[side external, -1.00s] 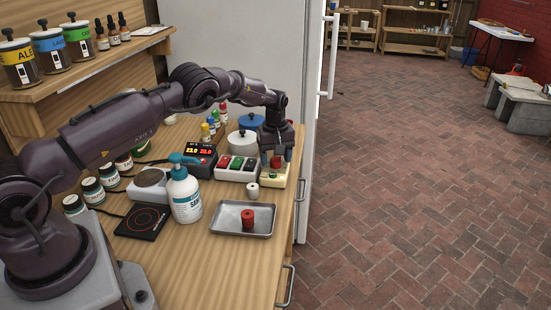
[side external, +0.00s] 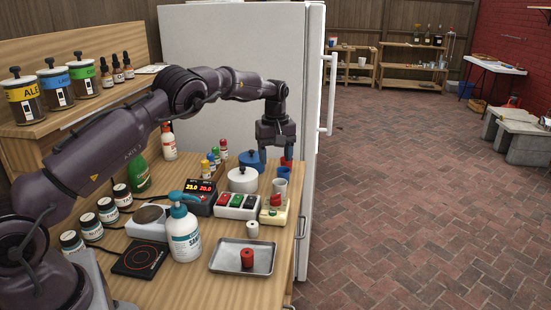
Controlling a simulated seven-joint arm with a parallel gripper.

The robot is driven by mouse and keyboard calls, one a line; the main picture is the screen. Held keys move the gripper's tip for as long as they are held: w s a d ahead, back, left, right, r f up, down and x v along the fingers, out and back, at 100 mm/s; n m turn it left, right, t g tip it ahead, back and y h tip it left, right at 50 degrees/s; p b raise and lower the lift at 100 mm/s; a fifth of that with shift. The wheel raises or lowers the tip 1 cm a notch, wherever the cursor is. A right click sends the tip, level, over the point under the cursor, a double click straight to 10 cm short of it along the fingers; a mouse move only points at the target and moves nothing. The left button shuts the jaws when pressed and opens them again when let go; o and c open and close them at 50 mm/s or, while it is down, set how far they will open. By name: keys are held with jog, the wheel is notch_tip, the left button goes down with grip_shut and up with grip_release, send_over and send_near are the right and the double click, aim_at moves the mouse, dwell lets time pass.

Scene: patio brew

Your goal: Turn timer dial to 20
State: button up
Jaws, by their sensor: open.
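A small cream box (side external: 274,216) stands at the right end of the row of devices on the wooden bench; it looks like the timer. A small coloured dial shows on it, but its marks and setting are too small to read. My gripper (side external: 275,157) is open above and slightly behind the cream box, clear of it, fingers pointing down. A small red patch shows by its right fingertip; I cannot tell what it belongs to.
Left of the box are a switch box (side external: 237,206) and a controller with red digits (side external: 200,197). In front are a white cylinder (side external: 252,230) and a metal tray (side external: 228,262) holding a red cylinder (side external: 247,258).

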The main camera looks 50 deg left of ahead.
jog(key=shift+d, duration=0.15)
jog(key=c, duration=0.3)
jog(key=shift+m, duration=0.6)
jog(key=d, duration=0.1)
jog(key=w+d, duration=0.1)
jog(key=d, duration=0.1)
jog(key=d+r, duration=0.1)
jog(key=shift+w+d, duration=0.15)
jog(key=shift+d, duration=0.25)
jog(key=c, duration=0.7)
jog(key=d, duration=0.2)
jog(key=s+d+m+y, duration=0.1)
jog(key=d+f+m+y, duration=0.1)
jog(key=d, duration=0.1)
jog(key=shift+s+d, duration=0.3)
jog(key=shift+d, duration=0.05)
grip_shut()
jog(key=m+t+y, duration=0.4)
jog(key=m, duration=0.5)
send_near(277, 202)
jog(key=f, duration=0.2)
jog(key=w+f, duration=0.1)
jog(key=f, duration=0.1)
jog(key=w+f, duration=0.1)
jog(key=f, duration=0.1)
jog(key=shift+w+d, duration=0.1)
jog(key=shift+d, duration=0.05)
jog(key=shift+a+r, duration=0.1)
jog(key=shift+a, duration=1.85)
